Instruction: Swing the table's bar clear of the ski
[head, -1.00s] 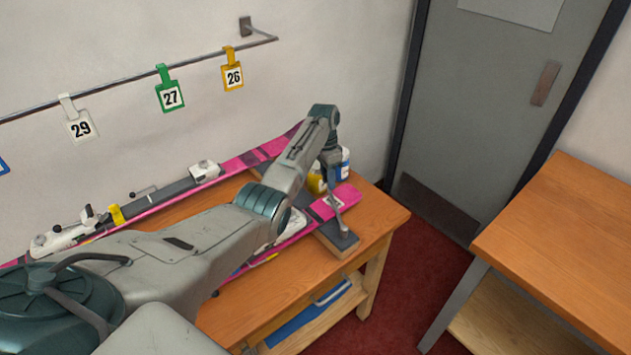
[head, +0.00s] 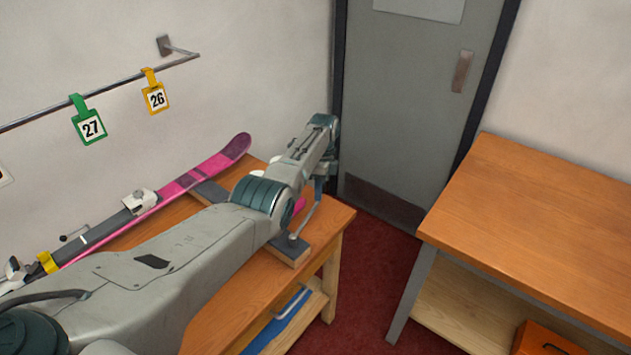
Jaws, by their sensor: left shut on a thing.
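My left gripper (head: 325,178) is at the far end of my arm, partly hidden by its own wrist, and shut on the upper end of the thin grey bar (head: 309,216). The bar slants down from there to its foot on a dark strip (head: 291,248) near the wooden table's (head: 338,217) right end. The near ski's pink end (head: 299,205) shows just left of the bar. My arm hides most of that ski, and I cannot tell the gap between it and the bar. My right gripper is not in view.
Another pink ski (head: 208,167) with bindings lies along the wall side. Number tags 27 (head: 91,128) and 26 (head: 156,98) hang from a rail. A grey door (head: 415,100) stands behind, a second bench (head: 540,215) at right. Red floor is clear between the tables.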

